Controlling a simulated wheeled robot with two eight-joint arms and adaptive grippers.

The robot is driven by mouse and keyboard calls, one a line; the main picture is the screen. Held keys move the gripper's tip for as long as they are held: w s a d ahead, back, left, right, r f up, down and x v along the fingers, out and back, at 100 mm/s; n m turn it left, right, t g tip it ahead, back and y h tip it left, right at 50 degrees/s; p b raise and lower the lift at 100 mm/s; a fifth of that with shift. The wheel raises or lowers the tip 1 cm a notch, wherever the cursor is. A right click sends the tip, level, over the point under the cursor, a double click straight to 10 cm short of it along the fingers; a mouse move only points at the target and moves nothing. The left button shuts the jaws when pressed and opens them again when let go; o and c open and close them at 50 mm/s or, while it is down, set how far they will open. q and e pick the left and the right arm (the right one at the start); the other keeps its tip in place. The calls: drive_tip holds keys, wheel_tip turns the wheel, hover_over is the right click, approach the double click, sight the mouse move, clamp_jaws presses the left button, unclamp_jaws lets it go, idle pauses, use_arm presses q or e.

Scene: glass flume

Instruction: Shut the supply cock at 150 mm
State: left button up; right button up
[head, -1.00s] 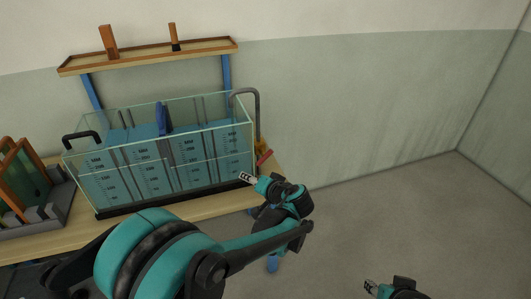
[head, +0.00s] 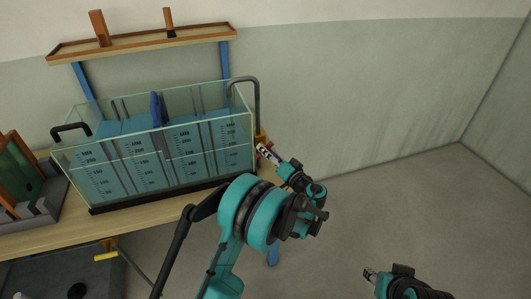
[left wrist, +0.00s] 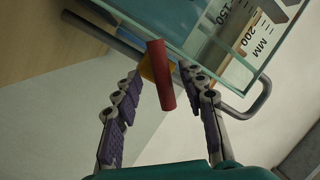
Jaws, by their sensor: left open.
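The supply cock has a yellow body (head: 260,135) on the grey pipe (head: 257,98) at the right end of the glass flume (head: 150,165). In the left wrist view its red lever (left wrist: 160,76) stands between the fingers, in front of the yellow body (left wrist: 146,68). My left gripper (head: 264,150) is open at the cock and hides part of it in the head view; its fingers also show in the left wrist view (left wrist: 158,76). Blue water stands in the flume against scales; the exact level is too small to read. My right gripper (head: 370,273) is low at right, away from the flume.
A blue upright plate (head: 156,108) stands in the flume. A wooden shelf (head: 140,45) hangs above. A grey rack with framed panels (head: 45,205) is at left. A yellow-handled valve (head: 106,256) sits below the table edge. The floor at right is clear.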

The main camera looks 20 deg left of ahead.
use_arm(q)
drive_tip(key=shift+w+a, duration=0.45)
drive_tip(key=shift+a, duration=0.1)
clamp_jaws()
drive_tip(key=shift+m, duration=0.3)
drive_tip(key=m+t, duration=0.1)
drive_tip(key=m, duration=0.3)
drive_tip(key=shift+y, duration=0.3)
drive_tip(key=shift+m+t, duration=0.7)
drive_tip(key=shift+m, duration=1.7)
